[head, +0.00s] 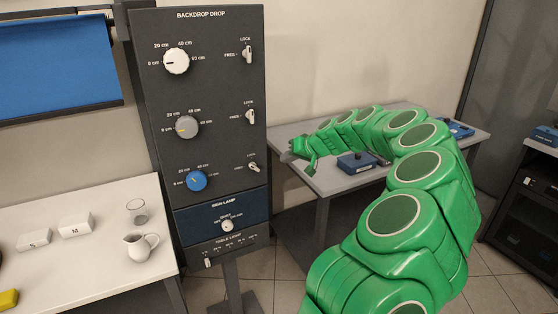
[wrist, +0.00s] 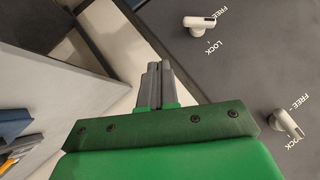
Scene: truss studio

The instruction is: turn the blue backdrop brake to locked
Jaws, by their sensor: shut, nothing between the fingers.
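The control panel (head: 205,130) carries a white, a grey and a blue knob (head: 196,181), each with a small brake lever at its right marked FREE and LOCK. The blue row's brake lever (head: 254,167) is the lowest and is tilted in the head view. In the wrist view, this lever (wrist: 200,23) has its end near the FREE mark. The grey row's lever (head: 250,117), also in the wrist view (wrist: 288,123), points towards LOCK. My gripper (head: 286,156) is shut and empty, right of the panel and apart from the blue lever; its fingers show in the wrist view (wrist: 155,68).
A grey table (head: 304,176) with a blue-topped box (head: 357,163) stands behind my gripper. A white table (head: 90,255) with a jug (head: 140,246), a glass and white blocks is left of the panel. A dark shelf unit (head: 525,200) stands far right.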

